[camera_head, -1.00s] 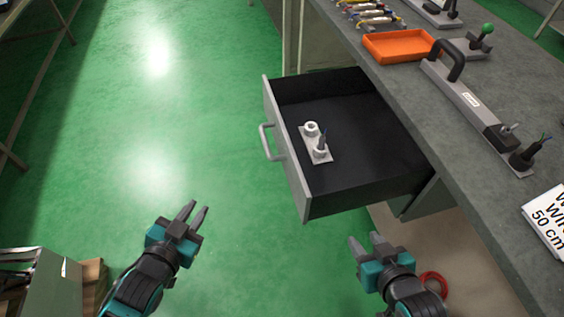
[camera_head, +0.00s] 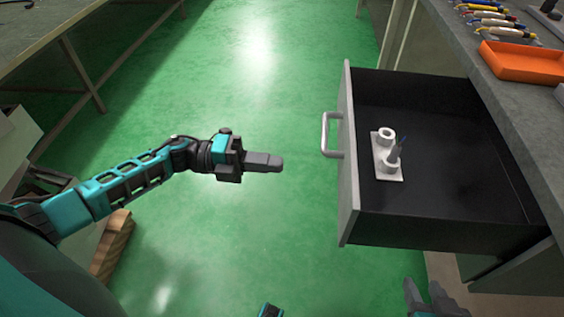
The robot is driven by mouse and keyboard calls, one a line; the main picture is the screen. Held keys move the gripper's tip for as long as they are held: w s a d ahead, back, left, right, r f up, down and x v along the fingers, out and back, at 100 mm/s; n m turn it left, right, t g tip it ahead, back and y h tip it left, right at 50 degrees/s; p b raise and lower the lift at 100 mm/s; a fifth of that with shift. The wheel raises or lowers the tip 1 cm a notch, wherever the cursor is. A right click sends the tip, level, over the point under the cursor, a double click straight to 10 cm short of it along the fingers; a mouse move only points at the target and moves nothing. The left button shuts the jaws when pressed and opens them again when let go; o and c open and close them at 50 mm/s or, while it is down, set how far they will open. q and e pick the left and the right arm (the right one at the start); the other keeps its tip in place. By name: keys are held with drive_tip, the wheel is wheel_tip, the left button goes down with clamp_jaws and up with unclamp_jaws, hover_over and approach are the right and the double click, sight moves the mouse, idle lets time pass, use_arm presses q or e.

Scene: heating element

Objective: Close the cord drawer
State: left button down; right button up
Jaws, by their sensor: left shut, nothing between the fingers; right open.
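The cord drawer (camera_head: 347,200) is pulled out from under the workbench, with its grey front facing left and a light bar handle (camera_head: 327,134) on it. Inside, on the black floor, sits a white holder (camera_head: 385,158) with round sockets and a dark cord end in it. My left gripper (camera_head: 280,163) is shut and empty, pointing right, a short gap to the left of the drawer front and slightly below the handle in the picture. My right gripper (camera_head: 428,292) is open at the bottom edge, in front of the drawer's near side, partly cut off.
The grey workbench top (camera_head: 520,105) runs along the right, with an orange tray (camera_head: 520,62) and several coloured tools (camera_head: 497,20). Another table (camera_head: 40,30) stands at the upper left.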

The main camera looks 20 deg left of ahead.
sight(343, 171)
use_arm(q)
drive_tip(key=x, duration=1.1)
drive_tip(key=shift+w+d, duration=0.15)
drive_tip(key=shift+d, duration=0.1)
use_arm(e)
drive_tip(key=shift+s+f, duration=0.1)
drive_tip(key=shift+f, duration=0.25)
use_arm(q)
drive_tip(key=shift+d, duration=0.1)
